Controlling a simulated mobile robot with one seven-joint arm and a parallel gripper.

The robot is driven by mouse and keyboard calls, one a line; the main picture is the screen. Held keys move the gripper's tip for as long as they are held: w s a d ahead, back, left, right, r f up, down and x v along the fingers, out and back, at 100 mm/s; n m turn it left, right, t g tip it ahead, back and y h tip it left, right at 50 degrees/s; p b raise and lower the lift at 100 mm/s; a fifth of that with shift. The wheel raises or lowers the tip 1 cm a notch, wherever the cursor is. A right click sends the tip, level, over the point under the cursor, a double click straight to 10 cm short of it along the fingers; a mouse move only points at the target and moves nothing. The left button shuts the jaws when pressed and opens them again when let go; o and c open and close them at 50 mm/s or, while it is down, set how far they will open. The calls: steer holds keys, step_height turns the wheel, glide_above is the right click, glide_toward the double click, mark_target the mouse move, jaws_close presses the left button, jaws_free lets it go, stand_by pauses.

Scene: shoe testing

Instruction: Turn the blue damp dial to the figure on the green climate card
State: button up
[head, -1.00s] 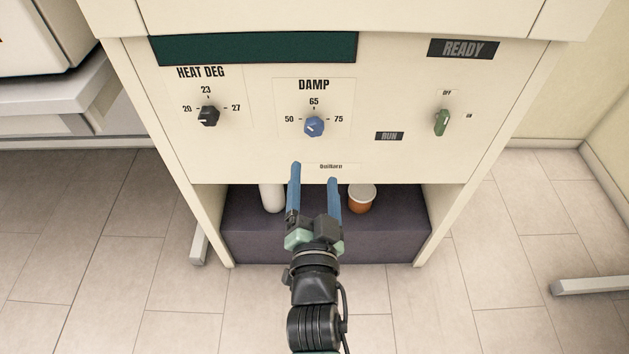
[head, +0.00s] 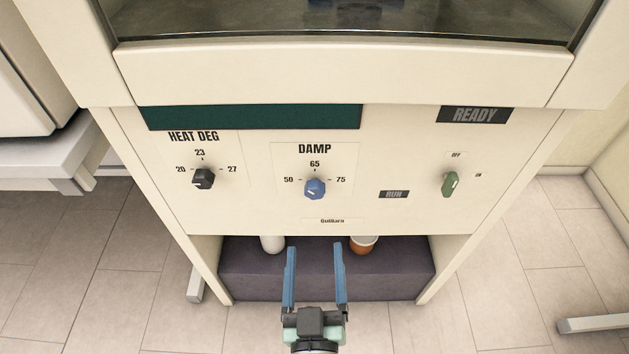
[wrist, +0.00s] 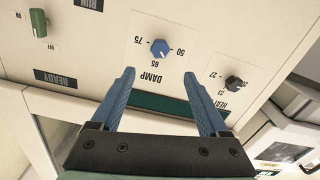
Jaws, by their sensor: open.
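The blue damp dial (head: 315,188) sits on the cream panel under the word DAMP, with 50 at its left, 65 above and 75 at its right. Its pointer direction is too small to tell surely. The dial also shows in the wrist view (wrist: 160,48), upside down and beyond the fingertips. My gripper (head: 315,247) is open and empty, its two blue fingers below the dial in the head view and apart from it. In the wrist view the fingers (wrist: 159,74) frame the DAMP label. No green climate card with a readable figure can be made out.
A black heat dial (head: 203,179) is left of the damp dial, and a green switch (head: 450,184) is at the right. A blank dark green strip (head: 255,117) runs above. A white object (head: 272,244) and an orange-brown cup (head: 363,244) stand in the recess below.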

mark_target(315, 194)
steer(key=w, duration=1.2)
steer(key=shift+w+p, duration=0.4)
steer(key=shift+c, duration=0.3)
jaws_close()
